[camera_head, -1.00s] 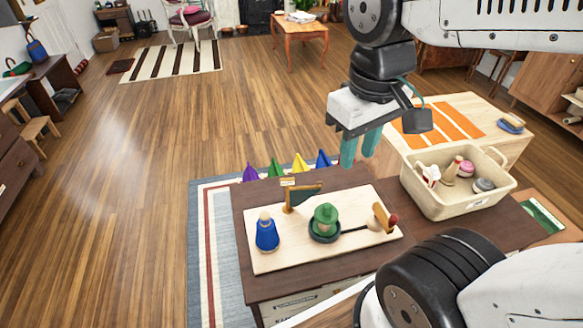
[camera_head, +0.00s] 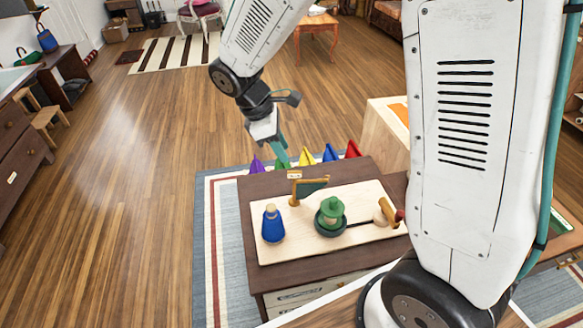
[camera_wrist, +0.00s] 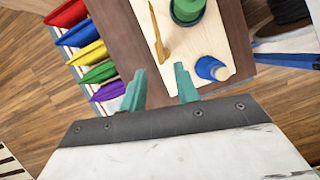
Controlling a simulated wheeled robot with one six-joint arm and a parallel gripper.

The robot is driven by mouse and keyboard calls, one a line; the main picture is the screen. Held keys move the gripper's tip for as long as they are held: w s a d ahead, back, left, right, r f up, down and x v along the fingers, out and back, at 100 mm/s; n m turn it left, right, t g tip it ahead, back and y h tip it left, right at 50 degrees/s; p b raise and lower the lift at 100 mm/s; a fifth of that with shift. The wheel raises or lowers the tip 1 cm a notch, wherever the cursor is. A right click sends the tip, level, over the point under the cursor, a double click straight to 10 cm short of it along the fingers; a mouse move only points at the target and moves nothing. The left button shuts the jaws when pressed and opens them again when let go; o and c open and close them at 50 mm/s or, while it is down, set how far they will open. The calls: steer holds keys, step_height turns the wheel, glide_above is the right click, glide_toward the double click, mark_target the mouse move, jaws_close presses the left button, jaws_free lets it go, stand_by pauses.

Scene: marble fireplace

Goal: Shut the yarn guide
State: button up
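A wooden post with a dark green flag-like arm (camera_head: 311,187) stands at the back left of a pale board (camera_head: 290,238). It seems to be the yarn guide, though I cannot be sure. It shows from above as a thin wooden bar (camera_wrist: 157,35) in the wrist view. My gripper (camera_head: 281,157) is behind and above the board's back-left corner, left of the post. In the wrist view my gripper (camera_wrist: 160,70) has its two teal fingers apart, with nothing between them. It appears clear of the post.
On the board are a blue peg figure (camera_head: 272,226), a green-hatted figure (camera_head: 332,211) in a dark dish, and a wooden piece with a red tip (camera_head: 389,212). My arm hides the right side.

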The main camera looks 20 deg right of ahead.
mark_target(294, 171)
steer(key=x, duration=0.8)
steer(key=shift+w+a+f, duration=0.15)
jaws_close()
